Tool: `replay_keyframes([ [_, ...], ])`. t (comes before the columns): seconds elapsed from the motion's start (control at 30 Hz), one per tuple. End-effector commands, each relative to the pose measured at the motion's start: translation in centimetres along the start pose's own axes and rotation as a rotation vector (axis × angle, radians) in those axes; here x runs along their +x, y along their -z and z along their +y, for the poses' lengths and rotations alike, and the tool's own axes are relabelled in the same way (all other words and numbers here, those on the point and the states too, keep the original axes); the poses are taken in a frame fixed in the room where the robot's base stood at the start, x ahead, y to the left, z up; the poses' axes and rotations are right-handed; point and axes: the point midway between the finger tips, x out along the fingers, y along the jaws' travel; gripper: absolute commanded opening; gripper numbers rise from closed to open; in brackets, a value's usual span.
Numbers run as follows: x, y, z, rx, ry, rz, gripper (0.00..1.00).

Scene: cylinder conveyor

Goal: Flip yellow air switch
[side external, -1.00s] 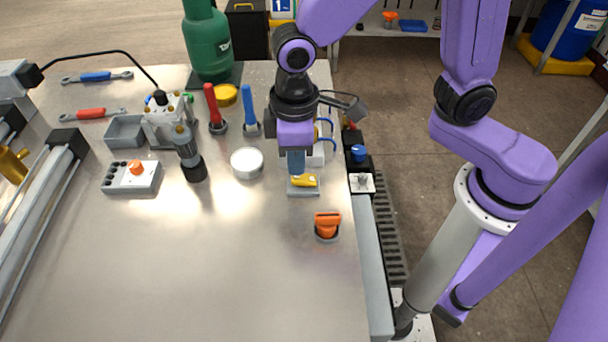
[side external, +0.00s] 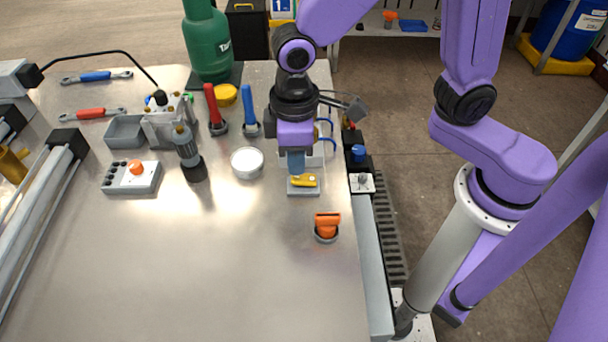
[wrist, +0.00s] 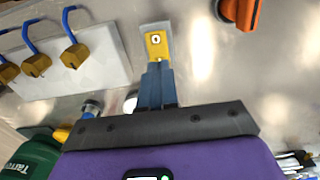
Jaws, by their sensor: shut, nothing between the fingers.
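The yellow air switch (side external: 305,180) sits on a small grey base near the right side of the metal table. In the wrist view the yellow switch (wrist: 155,45) lies just beyond my fingertips, with a keyhole-like mark on it. My gripper (side external: 297,172) points down directly over the switch, its blue fingers closed together and holding nothing. In the wrist view the fingertips (wrist: 157,72) meet the near end of the yellow part or hover just at it; I cannot tell whether they touch. My fingers hide a little of the switch's near end.
An orange knob (side external: 326,226) stands in front of the switch. A white round dish (side external: 247,162) and a dark bottle (side external: 187,155) stand to the left. Padlocks with blue shackles (wrist: 70,50) lie beside my gripper. The table's front middle is clear.

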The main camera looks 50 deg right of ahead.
Motion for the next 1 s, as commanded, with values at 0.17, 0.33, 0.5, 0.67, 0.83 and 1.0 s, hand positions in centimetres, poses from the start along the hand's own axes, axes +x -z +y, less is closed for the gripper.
replay_keyframes([
  [0.17, 0.0, 0.0, 0.0, 0.0, 0.0, 0.0, 0.0],
  [0.33, 0.12, -0.01, 0.0, 0.0, 0.0, -0.001, 0.0],
  [0.5, 0.35, 0.0, 0.0, 0.0, 0.0, -0.001, 0.0],
  [0.67, 0.56, 0.02, -0.01, 0.0, 0.0, 0.0, 0.0],
  [0.83, 0.77, 0.02, -0.01, 0.0, 0.0, 0.0, 0.0],
  [1.0, 0.99, 0.01, 0.0, 0.0, 0.0, -0.001, 0.0],
])
